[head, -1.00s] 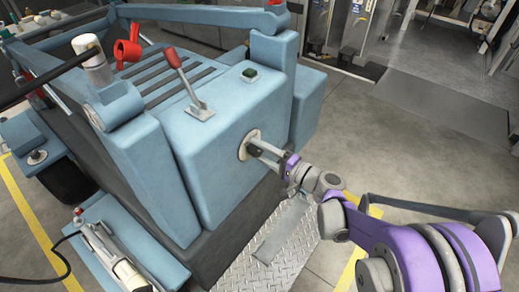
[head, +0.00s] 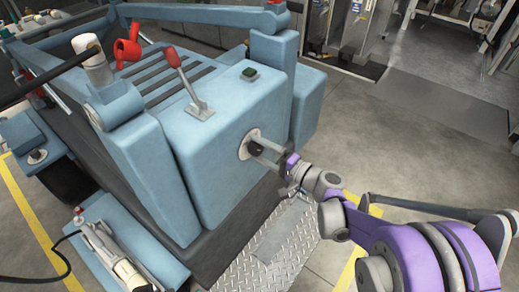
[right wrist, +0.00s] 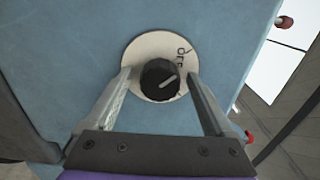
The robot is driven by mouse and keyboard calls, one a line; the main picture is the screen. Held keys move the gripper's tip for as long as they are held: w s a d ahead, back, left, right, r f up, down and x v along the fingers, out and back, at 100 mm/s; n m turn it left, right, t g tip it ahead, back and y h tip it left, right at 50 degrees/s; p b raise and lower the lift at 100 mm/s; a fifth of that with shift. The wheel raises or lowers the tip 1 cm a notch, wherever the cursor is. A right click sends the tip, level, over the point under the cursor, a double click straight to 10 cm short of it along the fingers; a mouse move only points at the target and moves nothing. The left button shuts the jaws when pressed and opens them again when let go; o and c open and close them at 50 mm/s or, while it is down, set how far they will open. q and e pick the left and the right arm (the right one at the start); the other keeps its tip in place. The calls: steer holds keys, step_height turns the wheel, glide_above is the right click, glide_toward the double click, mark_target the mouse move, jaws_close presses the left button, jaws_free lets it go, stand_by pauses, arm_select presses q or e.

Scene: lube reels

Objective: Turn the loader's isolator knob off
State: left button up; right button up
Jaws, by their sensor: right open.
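The isolator knob (right wrist: 160,80) is black and round with a pale pointer line. It sits on a round cream plate (right wrist: 146,48) on the blue loader (head: 225,115). The word OFF is printed on the plate, upper right of the knob in the right wrist view. The pointer line slants to the right and a little up, below the word. The knob also shows dark in the head view (head: 256,149). My right gripper (head: 264,147) is open, one finger on each side of the knob, with visible gaps in the right wrist view. My left gripper is not in view.
A diamond-plate step (head: 265,260) lies below the panel. Open grey floor (head: 400,150) is to the right.

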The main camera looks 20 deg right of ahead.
steer(key=v, duration=1)
steer(key=shift+s+d+p, duration=0.25)
steer(key=shift+s+p, duration=0.05)
